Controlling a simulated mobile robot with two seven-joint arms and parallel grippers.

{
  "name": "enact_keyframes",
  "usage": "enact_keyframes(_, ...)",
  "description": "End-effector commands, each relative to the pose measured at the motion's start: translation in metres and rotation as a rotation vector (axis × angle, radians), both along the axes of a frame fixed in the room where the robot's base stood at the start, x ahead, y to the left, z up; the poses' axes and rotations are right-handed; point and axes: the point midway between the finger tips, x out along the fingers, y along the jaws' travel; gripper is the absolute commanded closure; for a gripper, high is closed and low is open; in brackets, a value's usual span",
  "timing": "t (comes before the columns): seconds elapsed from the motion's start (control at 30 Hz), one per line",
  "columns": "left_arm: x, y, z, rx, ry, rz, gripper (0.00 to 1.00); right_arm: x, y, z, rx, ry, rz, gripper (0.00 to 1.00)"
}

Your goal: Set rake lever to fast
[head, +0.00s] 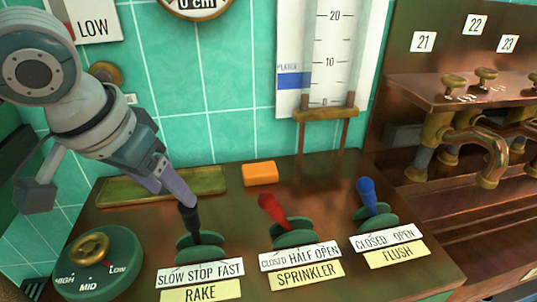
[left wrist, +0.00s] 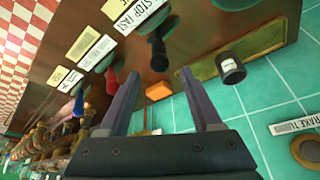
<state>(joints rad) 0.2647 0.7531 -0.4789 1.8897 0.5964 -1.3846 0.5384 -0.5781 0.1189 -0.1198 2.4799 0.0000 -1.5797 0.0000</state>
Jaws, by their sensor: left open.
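The rake lever (head: 189,220) is a black handle on a round green base behind the label SLOW STOP FAST (head: 200,273). It stands near the middle of its label, close to upright; its exact setting is hard to tell. My left gripper (head: 178,190) is at the lever's top, behind and slightly left of it in the head view. In the left wrist view the gripper (left wrist: 160,72) is open, and the black rake lever (left wrist: 157,50) shows in line with the gap, just beyond the fingertips. Contact cannot be seen. My right gripper is not in view.
The red sprinkler lever (head: 272,209) and blue flush lever (head: 368,195) stand to the right. A green dial (head: 98,270) is at left. Behind are a brass tray (head: 205,181), an orange block (head: 259,173) and a dark labelled cylinder (left wrist: 230,70). Copper pipes (head: 490,150) are at right.

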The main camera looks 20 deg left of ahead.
Motion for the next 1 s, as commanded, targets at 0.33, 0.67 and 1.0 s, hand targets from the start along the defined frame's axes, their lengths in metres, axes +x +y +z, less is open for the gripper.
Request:
enact_keyframes(0.33, 0.023, -0.002, -0.06, 0.0, 0.002, -0.002, 0.34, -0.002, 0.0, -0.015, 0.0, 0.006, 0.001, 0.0)
enact_keyframes(0.67, 0.033, -0.002, -0.081, 0.002, 0.0, -0.005, 0.34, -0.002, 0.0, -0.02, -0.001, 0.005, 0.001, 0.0)
enact_keyframes(1.0, 0.033, -0.002, -0.081, 0.002, 0.0, -0.005, 0.49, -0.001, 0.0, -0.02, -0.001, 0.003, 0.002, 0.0)
